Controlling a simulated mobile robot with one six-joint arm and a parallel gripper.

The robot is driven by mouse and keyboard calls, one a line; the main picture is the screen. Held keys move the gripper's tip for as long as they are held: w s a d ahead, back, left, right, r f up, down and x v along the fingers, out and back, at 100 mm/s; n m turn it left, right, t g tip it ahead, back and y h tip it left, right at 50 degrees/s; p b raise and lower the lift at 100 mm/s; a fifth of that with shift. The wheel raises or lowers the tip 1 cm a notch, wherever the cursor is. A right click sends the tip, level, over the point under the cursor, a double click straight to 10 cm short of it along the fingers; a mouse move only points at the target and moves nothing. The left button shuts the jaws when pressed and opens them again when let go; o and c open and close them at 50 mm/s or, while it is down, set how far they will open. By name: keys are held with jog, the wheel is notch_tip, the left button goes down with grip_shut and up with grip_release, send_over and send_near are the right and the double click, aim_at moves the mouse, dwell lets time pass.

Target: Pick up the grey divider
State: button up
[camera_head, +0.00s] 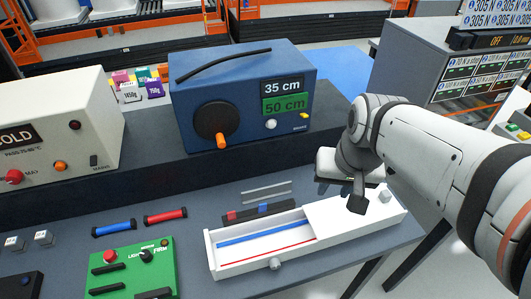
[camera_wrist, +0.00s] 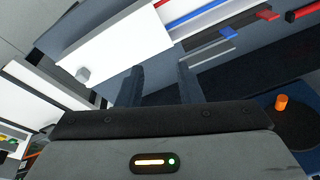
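The grey divider (camera_head: 266,192) is a thin grey strip lying on the table behind the white tank, in front of the blue machine. It also shows in the wrist view as a pale grey strip (camera_wrist: 211,50), beyond and to the right of my fingertips. My gripper (camera_wrist: 160,72) is open, with its two dark fingers apart and nothing visible between them. In the head view my gripper (camera_head: 356,200) is over the right part of the white tank (camera_head: 237,266), to the right of the divider and apart from it.
A dark bar with red and blue blocks (camera_head: 262,209) lies between divider and tank. A blue cylinder (camera_head: 114,228), a red cylinder (camera_head: 166,216) and a green control box (camera_head: 130,270) are left. The blue machine (camera_head: 240,95) with an orange crank knob (camera_head: 221,140) stands behind.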

jog(key=w+a+f+m+g+y, duration=0.2)
jog(key=w+f+m, duration=0.1)
jog(key=w, duration=0.2)
jog(key=w+a+f+m+g+y, duration=0.1)
jog(key=w+a+f+m, duration=0.25)
jog(key=w, duration=0.25)
jog(key=m+g+y, duration=0.2)
jog(key=m+y, duration=0.1)
jog(key=m, duration=0.4)
send_near(268, 187)
jog(key=shift+x, duration=1.25)
jog(key=shift+s+a+f, duration=0.15)
jog(key=shift+a+f, duration=0.25)
jog(key=shift+f, duration=0.2)
jog(key=p+x, duration=0.1)
jog(key=x, duration=0.5)
jog(key=shift+a+f+p, duration=0.2)
jog(key=shift+f+p, duration=0.1)
jog(key=shift+c, duration=0.4)
grip_shut()
